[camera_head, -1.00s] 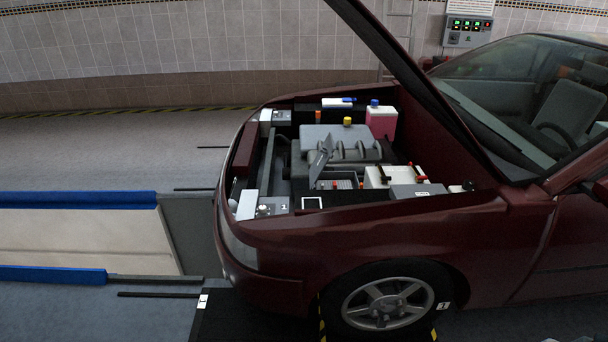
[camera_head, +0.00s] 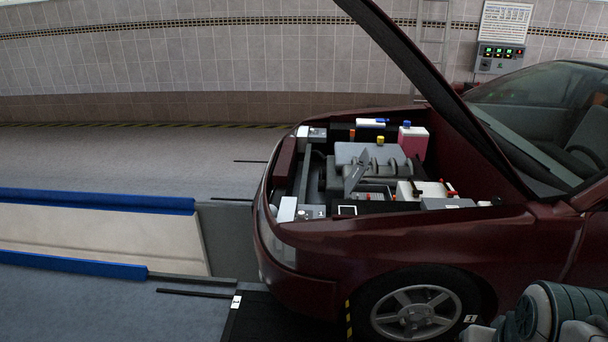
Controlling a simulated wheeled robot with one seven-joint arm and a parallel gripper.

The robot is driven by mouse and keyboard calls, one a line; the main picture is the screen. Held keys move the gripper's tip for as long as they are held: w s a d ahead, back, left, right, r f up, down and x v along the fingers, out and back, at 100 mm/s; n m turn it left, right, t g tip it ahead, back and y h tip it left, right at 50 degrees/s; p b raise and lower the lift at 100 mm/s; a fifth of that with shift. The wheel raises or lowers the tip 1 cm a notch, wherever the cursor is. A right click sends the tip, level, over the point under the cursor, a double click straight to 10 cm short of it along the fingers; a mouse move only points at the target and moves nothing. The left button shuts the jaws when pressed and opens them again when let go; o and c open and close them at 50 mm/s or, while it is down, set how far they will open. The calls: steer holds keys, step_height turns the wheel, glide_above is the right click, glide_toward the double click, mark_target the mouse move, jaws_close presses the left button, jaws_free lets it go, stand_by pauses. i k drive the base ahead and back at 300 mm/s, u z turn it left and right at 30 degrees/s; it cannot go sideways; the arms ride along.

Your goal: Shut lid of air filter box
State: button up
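The air filter box (camera_head: 366,196) sits in the open engine bay of a dark red car, in front of the grey engine cover (camera_head: 362,155). Its grey lid (camera_head: 355,174) stands raised and tilted at the box's left side, so the box is open. The inside of the box is too small to make out well. Part of my arm (camera_head: 548,314) shows at the bottom right corner, in front of the car's side. My gripper is not in view.
The propped bonnet (camera_head: 440,90) slants over the bay's right side. A white battery (camera_head: 420,191) stands right of the box; a pink fluid tank (camera_head: 413,140) is behind.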

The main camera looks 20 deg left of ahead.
mark_target(362, 165)
steer(key=u, duration=0.45)
steer(key=i, duration=0.45)
steer(key=z, duration=0.5)
steer(key=k, duration=0.55)
steer(key=z, duration=0.85)
steer(key=i, duration=1.4)
steer(key=u, duration=0.75)
steer(key=i, duration=0.95)
steer(key=u, duration=1.2)
steer(key=i, duration=0.3)
steer(key=u, duration=0.2)
